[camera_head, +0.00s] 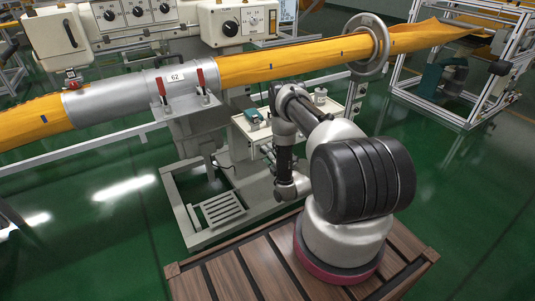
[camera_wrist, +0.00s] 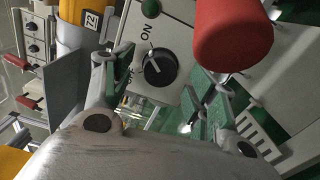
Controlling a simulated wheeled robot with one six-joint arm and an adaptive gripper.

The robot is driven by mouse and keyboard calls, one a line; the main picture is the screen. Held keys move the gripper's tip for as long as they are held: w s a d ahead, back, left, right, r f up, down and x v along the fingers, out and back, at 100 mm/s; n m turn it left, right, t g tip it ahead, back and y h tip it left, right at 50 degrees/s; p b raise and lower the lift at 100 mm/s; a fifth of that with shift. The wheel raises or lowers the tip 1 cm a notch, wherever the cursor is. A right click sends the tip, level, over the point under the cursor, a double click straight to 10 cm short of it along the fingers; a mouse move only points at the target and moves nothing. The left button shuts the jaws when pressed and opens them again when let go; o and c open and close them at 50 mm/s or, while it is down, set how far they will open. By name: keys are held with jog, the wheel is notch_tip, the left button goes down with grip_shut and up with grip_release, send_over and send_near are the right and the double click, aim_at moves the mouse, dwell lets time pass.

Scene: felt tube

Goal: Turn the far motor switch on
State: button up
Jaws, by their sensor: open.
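A black round switch knob (camera_wrist: 160,68) with a white mark sits on a pale panel (camera_wrist: 178,33) in the wrist view. ON is printed above it and OFF, partly hidden by a finger, at its left. I cannot tell exactly where the mark points. My gripper (camera_wrist: 166,64) is open, its green-padded fingers on either side of the knob in the picture. I see no contact, and the depth gap is unclear. In the head view my gripper cannot be made out, and I cannot tell which knob there is this one.
A red cylinder (camera_wrist: 232,35) stands close to the right finger in the wrist view. A tag reading 72 (camera_wrist: 91,20) is at upper left. In the head view, an orange felt tube (camera_head: 290,62) crosses behind my arm through a grey ring (camera_head: 383,45), below control boxes (camera_head: 205,22).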

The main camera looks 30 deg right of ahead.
jog(key=shift+w, duration=0.75)
jog(key=c, duration=1.1)
jog(key=shift+o, duration=0.2)
jog(key=shift+m, duration=0.8)
jog(key=o, duration=1.1)
jog(key=shift+c, duration=0.2)
